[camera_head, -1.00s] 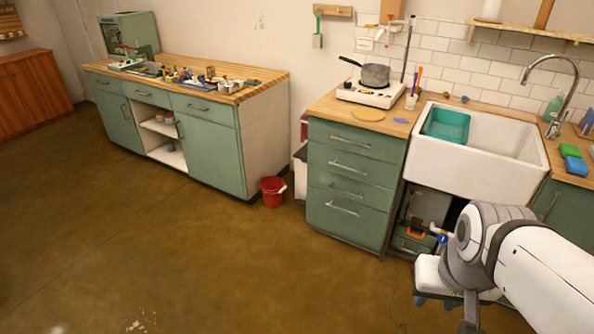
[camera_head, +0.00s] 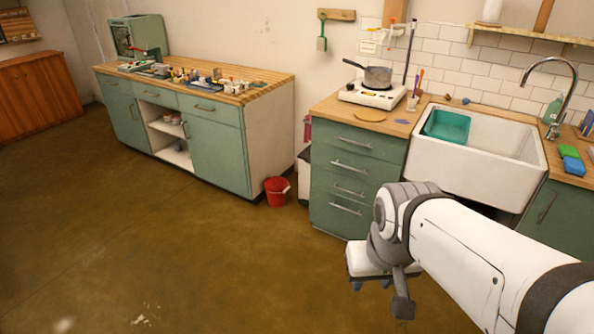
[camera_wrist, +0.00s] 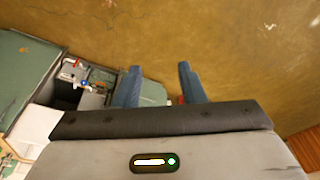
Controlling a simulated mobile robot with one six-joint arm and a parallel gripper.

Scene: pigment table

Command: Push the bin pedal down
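A pale bin with a dark top (camera_head: 304,178) stands in the gap between the two green cabinets, partly hidden by the drawer cabinet. Its pedal cannot be made out in either view. My gripper (camera_head: 370,284) is in the lower right of the head view, pointing down over the floor in front of the drawer cabinet, well apart from the bin. In the wrist view my gripper (camera_wrist: 160,84) has its two fingers apart with nothing held between them.
A red bucket (camera_head: 277,191) stands on the floor just left of the bin. The drawer cabinet (camera_head: 352,180) is to its right, the long green cabinet (camera_head: 218,155) to its left. The white sink (camera_head: 465,165) is behind my arm. The brown floor (camera_head: 170,260) is clear.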

